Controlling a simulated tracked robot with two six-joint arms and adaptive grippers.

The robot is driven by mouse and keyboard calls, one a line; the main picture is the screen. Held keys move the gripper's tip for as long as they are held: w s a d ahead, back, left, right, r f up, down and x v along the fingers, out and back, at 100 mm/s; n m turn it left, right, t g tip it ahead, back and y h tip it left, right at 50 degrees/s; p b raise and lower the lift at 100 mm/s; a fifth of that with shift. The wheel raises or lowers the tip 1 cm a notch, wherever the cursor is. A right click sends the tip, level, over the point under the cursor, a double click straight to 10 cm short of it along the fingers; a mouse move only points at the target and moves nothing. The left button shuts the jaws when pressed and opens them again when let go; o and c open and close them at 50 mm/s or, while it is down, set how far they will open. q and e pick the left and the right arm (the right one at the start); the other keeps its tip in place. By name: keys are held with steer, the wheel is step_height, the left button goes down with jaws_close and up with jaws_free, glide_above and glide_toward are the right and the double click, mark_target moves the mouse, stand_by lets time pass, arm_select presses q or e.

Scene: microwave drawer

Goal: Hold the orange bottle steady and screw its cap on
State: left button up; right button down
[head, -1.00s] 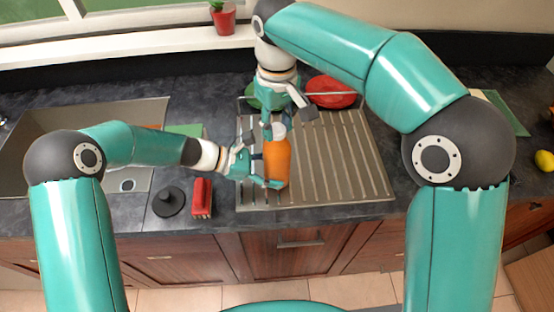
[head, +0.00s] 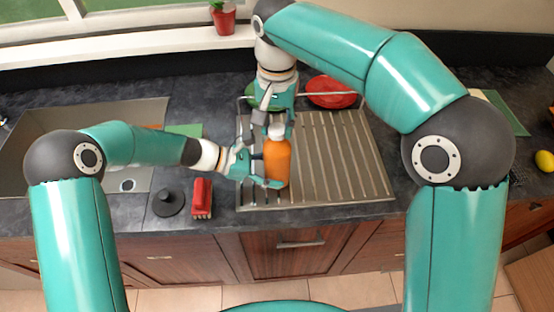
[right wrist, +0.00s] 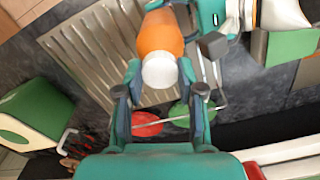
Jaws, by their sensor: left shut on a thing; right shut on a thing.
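The orange bottle (head: 277,163) stands upright on the ribbed metal drainboard in the head view, with a white cap (head: 276,131) on its top. It also shows in the right wrist view (right wrist: 160,35), its white cap (right wrist: 160,71) facing the camera. My left gripper (head: 264,170) is shut around the bottle's body from the left. My right gripper (head: 277,124) comes down from above and is shut on the cap. In the right wrist view its fingers (right wrist: 158,82) lie on both sides of the cap. Whether the cap is fully seated on the neck is hard to tell.
The drainboard (head: 340,160) is clear to the right of the bottle. A red plate (head: 331,92) stands in a rack behind. A red brush (head: 201,198) and a black round stopper (head: 168,202) lie to the left, beside the sink (head: 60,120).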

steer(key=m, duration=0.4)
steer(key=shift+d+m, duration=0.1)
steer(key=shift+m, duration=0.2)
steer(key=m, duration=0.4)
steer(key=c, duration=0.8)
jaws_free()
steer(key=shift+r, duration=2.5)
